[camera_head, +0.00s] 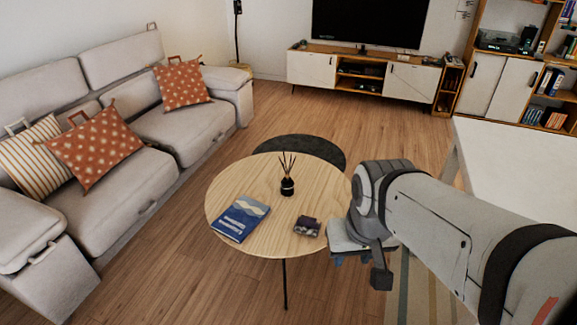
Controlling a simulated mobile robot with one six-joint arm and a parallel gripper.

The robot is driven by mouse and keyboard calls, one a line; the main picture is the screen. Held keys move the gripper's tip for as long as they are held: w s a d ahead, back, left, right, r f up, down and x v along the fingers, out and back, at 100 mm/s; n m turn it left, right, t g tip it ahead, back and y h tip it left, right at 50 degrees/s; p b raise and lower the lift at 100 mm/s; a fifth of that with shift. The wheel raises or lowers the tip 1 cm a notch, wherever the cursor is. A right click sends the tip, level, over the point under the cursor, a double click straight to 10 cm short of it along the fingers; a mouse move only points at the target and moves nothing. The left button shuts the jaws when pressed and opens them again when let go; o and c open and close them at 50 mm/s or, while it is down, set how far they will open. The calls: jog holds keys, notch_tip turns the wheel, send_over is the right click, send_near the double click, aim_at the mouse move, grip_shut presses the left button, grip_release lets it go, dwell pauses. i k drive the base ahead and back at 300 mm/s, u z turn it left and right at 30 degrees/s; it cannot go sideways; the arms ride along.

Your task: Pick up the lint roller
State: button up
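I cannot make out a lint roller in the head view. My gripper (361,262) is at the end of my grey arm, just off the right edge of the round wooden table (235,190). It points downward, and its fingers are partly hidden, so I cannot tell whether it is open or shut or holds anything. The items that show on the table are a blue book (240,218), a black reed diffuser (287,186) and a small dark item (307,226).
A beige sofa (90,215) with cushions lines the left. A dark round low table (320,148) stands behind the wooden one. A white table (530,165) is at the right, beyond my arm. A TV cabinet (310,68) stands at the back, with open wooden floor (260,120) before it.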

aim_at(309, 225)
jog(key=i, duration=1.25)
jog(key=z, duration=0.05)
